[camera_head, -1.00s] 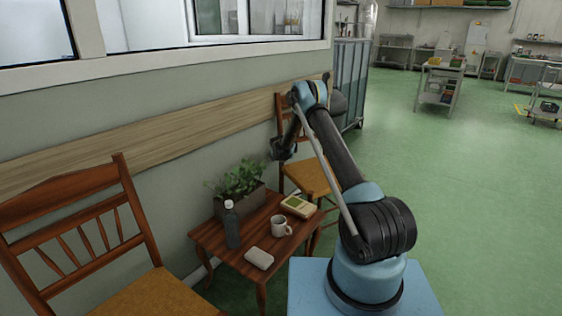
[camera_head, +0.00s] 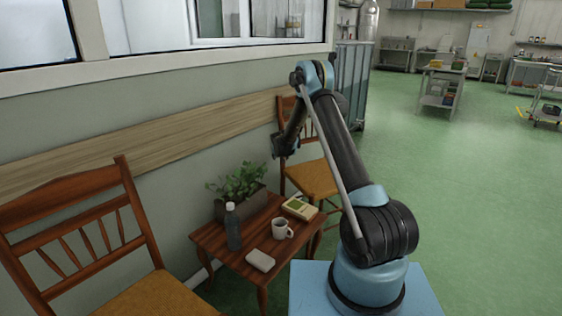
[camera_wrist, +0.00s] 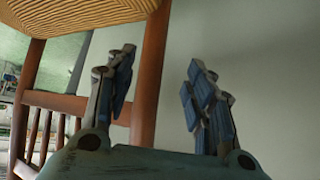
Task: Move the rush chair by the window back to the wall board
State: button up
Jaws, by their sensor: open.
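The far rush chair (camera_head: 318,178) stands beyond the small table, its back near the wall board (camera_head: 150,136), partly hidden behind my arm. Any gap to the board cannot be told. A nearer rush chair (camera_head: 85,240) stands at the left. My gripper (camera_head: 281,148) is by the far chair's back, above its seat. In the wrist view, my gripper (camera_wrist: 160,85) is open and empty. A brown chair post (camera_wrist: 151,75) shows between its fingers, closer to the left one; whether it lies in the jaws or behind them is unclear. The woven seat (camera_wrist: 80,14) shows at top left.
A low wooden table (camera_head: 225,257) between the chairs holds a plant box (camera_head: 240,188), a dark bottle (camera_head: 233,228), a mug (camera_head: 282,229), a yellowish device (camera_head: 300,208) and a pale case (camera_head: 260,261). A grey cabinet (camera_head: 352,82) stands beyond.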

jog(key=shift+v, duration=1.4)
